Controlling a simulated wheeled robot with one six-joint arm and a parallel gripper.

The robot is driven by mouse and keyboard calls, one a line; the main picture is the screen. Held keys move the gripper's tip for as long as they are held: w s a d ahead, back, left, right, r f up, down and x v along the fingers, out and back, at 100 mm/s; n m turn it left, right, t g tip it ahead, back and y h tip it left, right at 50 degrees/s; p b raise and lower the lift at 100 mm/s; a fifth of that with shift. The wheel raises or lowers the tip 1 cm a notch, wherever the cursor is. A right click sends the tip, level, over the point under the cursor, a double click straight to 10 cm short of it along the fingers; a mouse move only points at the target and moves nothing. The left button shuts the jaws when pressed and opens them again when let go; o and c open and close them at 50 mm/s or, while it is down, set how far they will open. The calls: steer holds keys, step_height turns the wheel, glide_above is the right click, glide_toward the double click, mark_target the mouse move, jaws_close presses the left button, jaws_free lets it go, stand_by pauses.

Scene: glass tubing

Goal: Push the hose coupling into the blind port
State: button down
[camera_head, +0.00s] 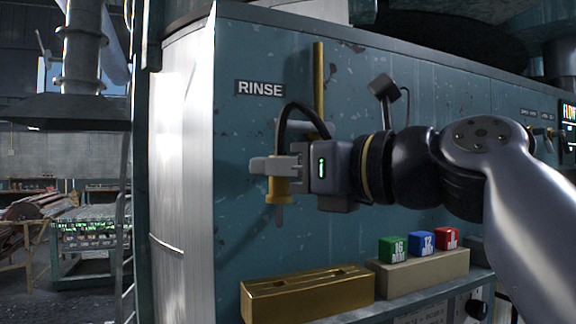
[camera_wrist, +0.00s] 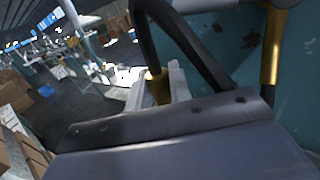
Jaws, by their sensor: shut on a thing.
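My gripper (camera_head: 276,170) is shut on the brass hose coupling (camera_head: 279,188), in front of the teal panel below the RINSE sign (camera_head: 260,88). The coupling hangs roughly upright, with a narrow tip pointing down. A black hose (camera_head: 287,108) arches up from it and back toward the panel. In the wrist view, the coupling (camera_wrist: 157,88) shows partly between my pale fingers (camera_wrist: 177,82), with the hose (camera_wrist: 143,25) rising above. The coupling's lower end is hidden there. I cannot make out the blind port in either view.
A brass pipe (camera_head: 318,90) runs vertically up the panel. Below my gripper, a brass-coloured slotted block (camera_head: 307,292) and a beige block (camera_head: 425,273) with green, blue and red labelled cubes (camera_head: 421,242) stand on a ledge. Open space lies left of the cabinet's white side.

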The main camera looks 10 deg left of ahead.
mark_target(280, 214)
steer(key=shift+f+b, duration=2)
steer(key=shift+f, duration=0.85)
steer(key=shift+p, duration=0.9)
steer(key=shift+f+b, duration=1.35)
steer(key=shift+f, duration=0.7)
steer(key=c, duration=1.2)
jaws_free()
steer(key=shift+b+v, duration=1.15)
steer(key=shift+v, duration=4.25)
